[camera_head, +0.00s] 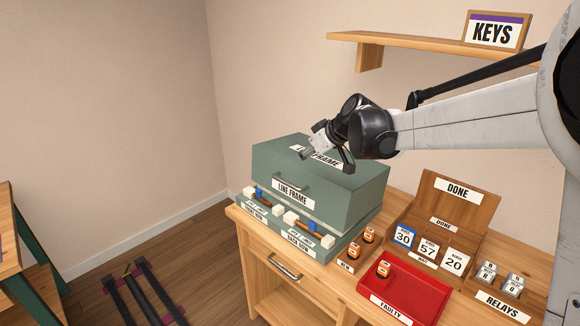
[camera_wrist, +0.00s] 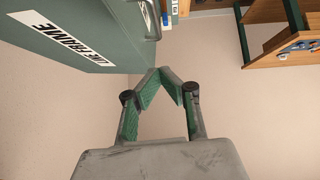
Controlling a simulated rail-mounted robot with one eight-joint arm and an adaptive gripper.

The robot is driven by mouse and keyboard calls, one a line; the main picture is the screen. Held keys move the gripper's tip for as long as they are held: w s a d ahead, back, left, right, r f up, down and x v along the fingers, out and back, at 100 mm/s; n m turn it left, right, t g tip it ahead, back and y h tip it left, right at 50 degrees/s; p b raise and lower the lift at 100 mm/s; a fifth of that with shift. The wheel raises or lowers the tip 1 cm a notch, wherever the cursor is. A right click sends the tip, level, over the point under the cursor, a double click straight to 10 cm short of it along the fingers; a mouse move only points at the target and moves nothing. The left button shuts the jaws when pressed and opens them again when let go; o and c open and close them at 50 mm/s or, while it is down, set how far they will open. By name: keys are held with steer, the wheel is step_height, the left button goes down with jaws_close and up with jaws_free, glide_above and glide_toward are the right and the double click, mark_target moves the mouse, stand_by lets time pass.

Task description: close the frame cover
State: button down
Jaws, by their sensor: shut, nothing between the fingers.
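The frame cover (camera_head: 345,200) is a grey-green box lid labelled LINE FRAME on its top and front, with a bar handle (camera_head: 290,185) on the front. It sits over a green base (camera_head: 330,250) whose front strip shows white, blue and brown parts. I cannot tell whether the cover is fully down. My gripper (camera_head: 305,154) is shut and empty, in front of or over the cover's top label in the head view; contact is unclear. In the wrist view the fingertips meet (camera_wrist: 162,73), and the cover's labelled face (camera_wrist: 110,25) is at upper left, apart from them.
The wooden cabinet (camera_head: 270,250) also carries a red FAULTY tray (camera_head: 425,295), a wooden DONE box (camera_head: 460,205) with number cards, and RELAYS at right. A shelf (camera_head: 400,44) with a KEYS sign hangs above. A dark rack (camera_head: 140,290) stands on the floor at left.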

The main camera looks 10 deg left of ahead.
glide_above(289, 184)
step_height(289, 184, down, 7)
steer(key=shift+s+r, duration=0.15)
steer(key=shift+r, duration=0.05)
steer(key=f, duration=0.3)
steer(key=shift+w+f, duration=0.1)
steer(key=shift+w, duration=0.1)
steer(key=shift+f, duration=0.6)
